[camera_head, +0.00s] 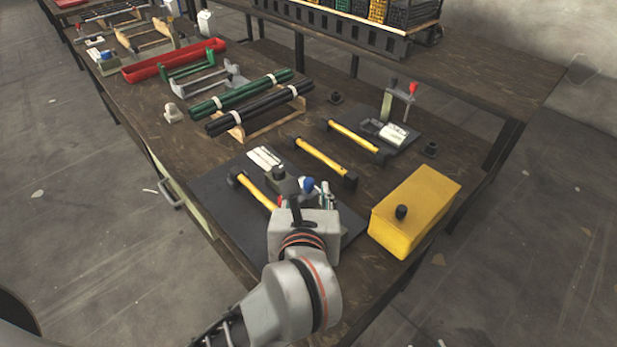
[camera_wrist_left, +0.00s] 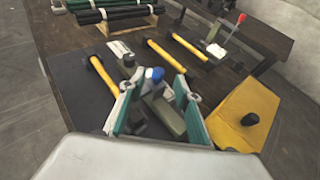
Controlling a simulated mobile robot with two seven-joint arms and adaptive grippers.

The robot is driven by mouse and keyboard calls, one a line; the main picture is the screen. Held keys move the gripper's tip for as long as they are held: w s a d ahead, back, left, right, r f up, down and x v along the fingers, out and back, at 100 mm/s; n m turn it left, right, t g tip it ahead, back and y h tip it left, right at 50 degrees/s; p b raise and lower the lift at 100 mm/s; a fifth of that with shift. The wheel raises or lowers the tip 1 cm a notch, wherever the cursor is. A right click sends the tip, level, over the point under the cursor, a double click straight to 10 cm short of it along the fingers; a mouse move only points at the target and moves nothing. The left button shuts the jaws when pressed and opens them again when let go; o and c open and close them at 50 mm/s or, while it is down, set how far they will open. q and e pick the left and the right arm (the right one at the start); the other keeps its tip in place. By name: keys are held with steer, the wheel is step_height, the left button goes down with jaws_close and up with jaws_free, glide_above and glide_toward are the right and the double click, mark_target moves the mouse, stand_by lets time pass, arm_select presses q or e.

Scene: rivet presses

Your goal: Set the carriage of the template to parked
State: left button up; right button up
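The template appears to be a long grey-green bar (camera_wrist_left: 167,115) on a dark mat, largely hidden by my gripper in the head view. A fitting with a blue knob (camera_wrist_left: 154,74), which I take for its carriage, sits on it; the knob also shows in the head view (camera_head: 307,184). A dark knob (camera_head: 278,173) stands at the bar's far end. My left gripper (camera_wrist_left: 156,86) is open, with its two green-padded fingers spread either side of the bar, near the blue knob. Contact cannot be told. My right gripper is out of view.
On the dark mat (camera_head: 222,205) lie a yellow-handled hammer (camera_head: 258,192) and a white card (camera_head: 265,157). A yellow box (camera_head: 415,210) with a black knob stands to the right. Two more yellow-handled tools and a red-knobbed press (camera_head: 399,101) are beyond.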

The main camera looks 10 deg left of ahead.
mark_target(309, 181)
arm_select(q)
steer(key=b+x, duration=0.1)
steer(key=x, duration=0.5)
steer(key=shift+a, duration=0.1)
jaws_close()
